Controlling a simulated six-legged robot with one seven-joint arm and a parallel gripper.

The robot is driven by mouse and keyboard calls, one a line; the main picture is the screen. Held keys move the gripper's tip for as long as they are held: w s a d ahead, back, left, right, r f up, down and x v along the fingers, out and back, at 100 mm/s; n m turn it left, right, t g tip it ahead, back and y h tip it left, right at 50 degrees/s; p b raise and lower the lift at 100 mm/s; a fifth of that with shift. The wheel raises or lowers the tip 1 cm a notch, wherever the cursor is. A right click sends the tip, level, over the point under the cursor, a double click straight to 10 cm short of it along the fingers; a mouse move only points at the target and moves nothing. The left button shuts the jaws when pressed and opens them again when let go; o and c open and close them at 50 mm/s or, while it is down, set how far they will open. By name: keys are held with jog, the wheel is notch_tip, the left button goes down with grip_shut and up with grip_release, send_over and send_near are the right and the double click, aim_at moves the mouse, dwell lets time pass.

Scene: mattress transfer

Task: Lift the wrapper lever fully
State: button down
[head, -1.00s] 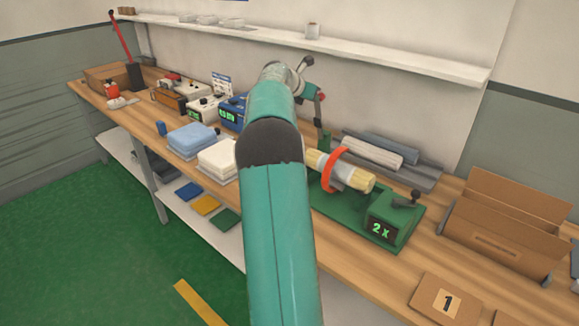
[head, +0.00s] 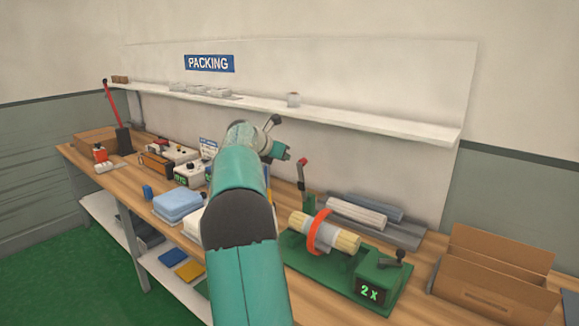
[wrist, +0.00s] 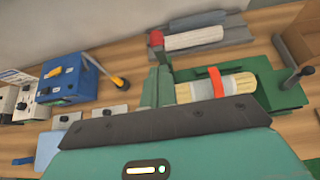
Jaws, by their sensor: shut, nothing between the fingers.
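The wrapper lever (head: 302,174) stands close to upright on a green post at the back left of the green wrapper machine (head: 296,256), with its red tip up. In the wrist view, the lever's red knob (wrist: 156,39) shows above the post. A pale bundle (head: 343,240) lies across the machine with an orange ring (head: 319,231) around it. My gripper (head: 287,155) is shut and empty, to the left of the red tip and apart from it in the picture. My arm hides part of the bench, and the fingertips are not clear in the wrist view.
Grey and white rolls (head: 357,213) lie behind the machine. A black-knobbed crank (head: 399,256) stands at its right, by a "2 X" display. An open cardboard box (head: 497,269) is farther right. A blue device (wrist: 70,82) is left of the lever. A shelf (head: 350,122) runs above.

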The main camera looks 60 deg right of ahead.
jog(key=w+a+r, duration=0.1)
jog(key=a+r, duration=0.5)
jog(key=r, duration=0.6)
jog(key=shift+a+r, duration=0.25)
jog(key=shift+a, duration=0.05)
